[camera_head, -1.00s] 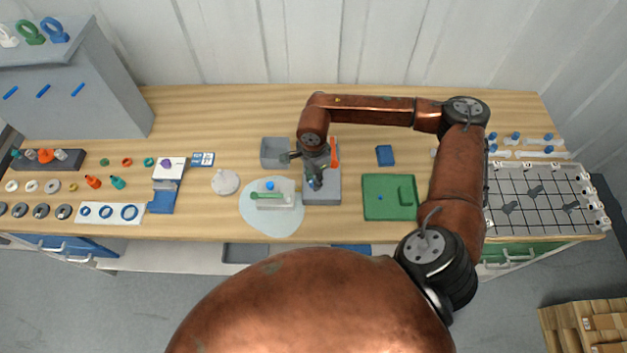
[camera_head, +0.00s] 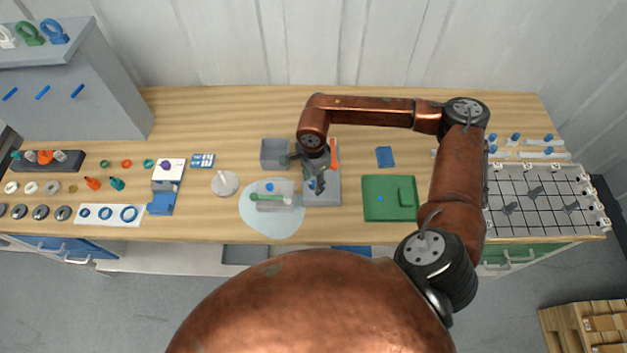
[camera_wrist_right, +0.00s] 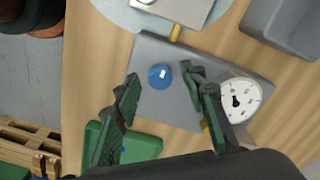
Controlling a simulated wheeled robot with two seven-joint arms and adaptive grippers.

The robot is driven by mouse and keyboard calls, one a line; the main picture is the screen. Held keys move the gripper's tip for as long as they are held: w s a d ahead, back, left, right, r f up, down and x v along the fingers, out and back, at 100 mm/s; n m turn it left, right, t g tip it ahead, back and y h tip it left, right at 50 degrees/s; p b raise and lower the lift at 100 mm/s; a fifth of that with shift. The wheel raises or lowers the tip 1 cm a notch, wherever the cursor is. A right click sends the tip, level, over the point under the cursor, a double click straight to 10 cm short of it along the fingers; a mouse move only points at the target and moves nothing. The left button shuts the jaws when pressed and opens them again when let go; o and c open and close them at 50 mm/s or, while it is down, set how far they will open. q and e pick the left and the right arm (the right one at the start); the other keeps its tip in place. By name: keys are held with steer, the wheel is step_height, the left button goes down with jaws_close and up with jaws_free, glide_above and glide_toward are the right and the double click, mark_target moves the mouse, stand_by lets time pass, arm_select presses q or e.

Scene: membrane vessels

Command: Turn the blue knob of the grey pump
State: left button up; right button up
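The grey pump (camera_head: 329,198) is a flat grey box on the table, just right of the pale blue round mat. In the right wrist view the pump (camera_wrist_right: 183,104) bears a round blue knob (camera_wrist_right: 160,76) with a small white mark, and a white dial gauge (camera_wrist_right: 239,98) beside it. My right gripper (camera_head: 317,187) is above the pump, pointing down. In the wrist view the right gripper (camera_wrist_right: 162,74) is open, its two dark fingers apart with the knob between their tips in the picture. Contact cannot be told. My left gripper is not in view.
A grey block with a blue cap and green handle (camera_head: 272,203) stands on the pale mat (camera_head: 272,226) at left. A grey open bin (camera_head: 276,153) is behind. A green plate (camera_head: 388,208) lies to the right. An orange-red part (camera_head: 334,152) is just behind the pump.

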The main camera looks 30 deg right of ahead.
mark_target(313, 183)
step_height(313, 183, up, 12)
stand_by(0.5)
stand_by(0.4)
